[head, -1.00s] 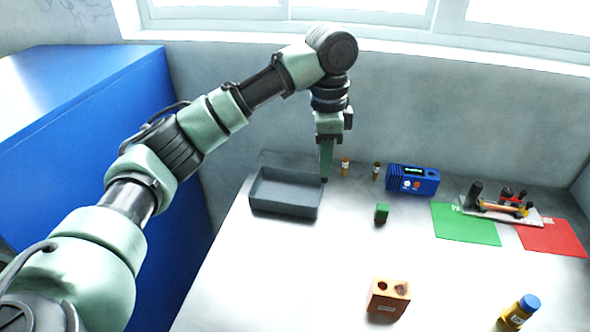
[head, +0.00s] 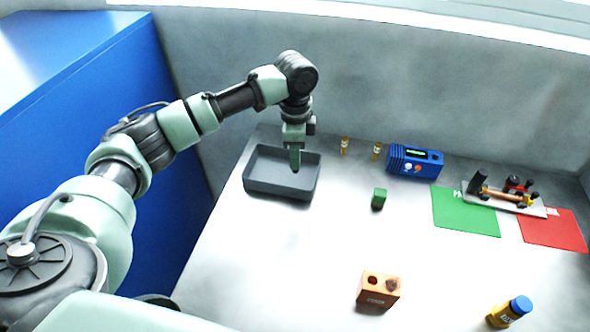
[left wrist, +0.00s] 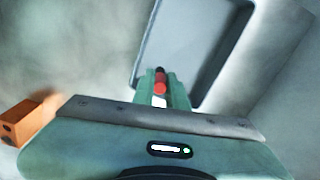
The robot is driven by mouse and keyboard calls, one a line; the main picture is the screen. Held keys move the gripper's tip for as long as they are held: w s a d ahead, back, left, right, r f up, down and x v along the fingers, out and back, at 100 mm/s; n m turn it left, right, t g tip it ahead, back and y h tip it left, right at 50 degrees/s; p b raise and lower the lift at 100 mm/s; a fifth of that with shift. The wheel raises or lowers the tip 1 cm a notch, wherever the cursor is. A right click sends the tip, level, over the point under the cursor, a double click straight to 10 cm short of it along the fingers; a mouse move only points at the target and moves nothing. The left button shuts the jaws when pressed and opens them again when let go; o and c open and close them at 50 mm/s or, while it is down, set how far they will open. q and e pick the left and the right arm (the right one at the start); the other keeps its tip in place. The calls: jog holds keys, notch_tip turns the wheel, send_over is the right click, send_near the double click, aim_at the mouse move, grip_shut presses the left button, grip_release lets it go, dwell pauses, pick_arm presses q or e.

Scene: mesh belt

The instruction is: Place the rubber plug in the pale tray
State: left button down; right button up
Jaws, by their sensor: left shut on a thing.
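The tray (head: 277,191) is a shallow grey box at the back left of the table; it also shows in the left wrist view (left wrist: 195,38). My left gripper (head: 295,167) points down over the tray's right part. It is shut on a small plug (left wrist: 160,78), which looks red with a dark end in the left wrist view. In the head view only a tiny dark tip shows below the fingers. I cannot tell whether it touches the tray floor. My right gripper is not in view.
Two small vials (head: 376,151) and a blue device (head: 414,161) stand right of the tray. A green cube (head: 379,198), an orange block with holes (head: 379,289) and a blue-capped bottle (head: 510,311) stand nearer. Green (head: 465,212) and red (head: 553,229) mats lie right.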

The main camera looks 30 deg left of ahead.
aim_at(295, 172)
pick_arm(q)
jog(key=shift+f, duration=0.85)
notch_tip(295, 172, down, 4)
jog(key=shift+f+p, duration=0.2)
jog(key=shift+p, duration=0.15)
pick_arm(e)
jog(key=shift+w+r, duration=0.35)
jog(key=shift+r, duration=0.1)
pick_arm(q)
jog(key=c, duration=1.4)
grip_release()
jog(key=shift+f, duration=0.15)
jog(key=shift+c, duration=0.2)
notch_tip(295, 172, up, 11)
jog(key=shift+r+b, duration=0.2)
jog(key=shift+b, duration=0.95)
jog(key=shift+r, duration=0.5)
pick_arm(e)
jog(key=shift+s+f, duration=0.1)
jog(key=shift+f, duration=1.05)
